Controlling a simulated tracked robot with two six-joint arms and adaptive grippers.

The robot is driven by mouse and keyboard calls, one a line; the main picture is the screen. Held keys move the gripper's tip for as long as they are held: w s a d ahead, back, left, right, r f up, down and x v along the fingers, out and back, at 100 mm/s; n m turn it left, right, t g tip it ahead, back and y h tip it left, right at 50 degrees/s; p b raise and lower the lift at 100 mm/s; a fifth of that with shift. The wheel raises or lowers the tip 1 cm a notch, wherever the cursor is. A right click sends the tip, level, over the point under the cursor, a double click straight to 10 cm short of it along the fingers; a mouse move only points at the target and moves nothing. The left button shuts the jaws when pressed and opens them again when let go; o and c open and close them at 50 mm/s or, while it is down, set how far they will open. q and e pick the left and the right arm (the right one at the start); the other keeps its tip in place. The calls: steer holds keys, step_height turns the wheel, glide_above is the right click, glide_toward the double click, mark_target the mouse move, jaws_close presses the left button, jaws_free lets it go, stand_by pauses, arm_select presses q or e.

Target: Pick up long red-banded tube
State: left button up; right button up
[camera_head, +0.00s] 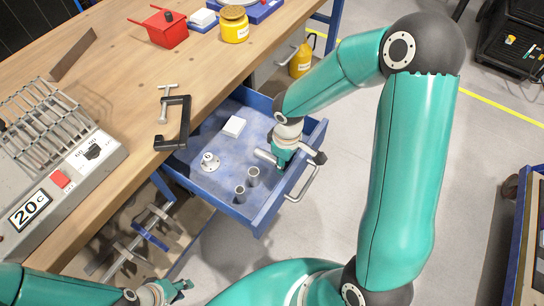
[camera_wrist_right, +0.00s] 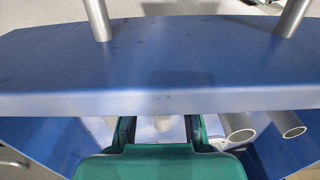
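No red band shows on any tube in these frames. In the head view, two grey tubes stand upright in the open blue drawer, one (camera_head: 253,176) behind the other (camera_head: 240,193). Two open tube ends, one (camera_wrist_right: 239,130) left of the other (camera_wrist_right: 289,125), show in the right wrist view. A short grey cylinder (camera_head: 264,155) lies beside my right gripper (camera_head: 281,164), partly hidden by it. The right gripper is low at the drawer's front side; its fingers stand apart in the wrist view (camera_wrist_right: 160,132). My left gripper (camera_head: 184,287) is at the lower left, far from the drawer.
The blue drawer (camera_head: 272,207) has a front handle (camera_head: 302,185). Inside are a white block (camera_head: 233,127) and a white flanged part (camera_head: 209,162). The wooden bench (camera_head: 118,68) carries a black clamp (camera_head: 174,125), a red box (camera_head: 166,30), a yellow tin (camera_head: 234,25) and a heater (camera_head: 62,165).

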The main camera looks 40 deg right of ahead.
jaws_close()
steer(key=shift+r, duration=0.15)
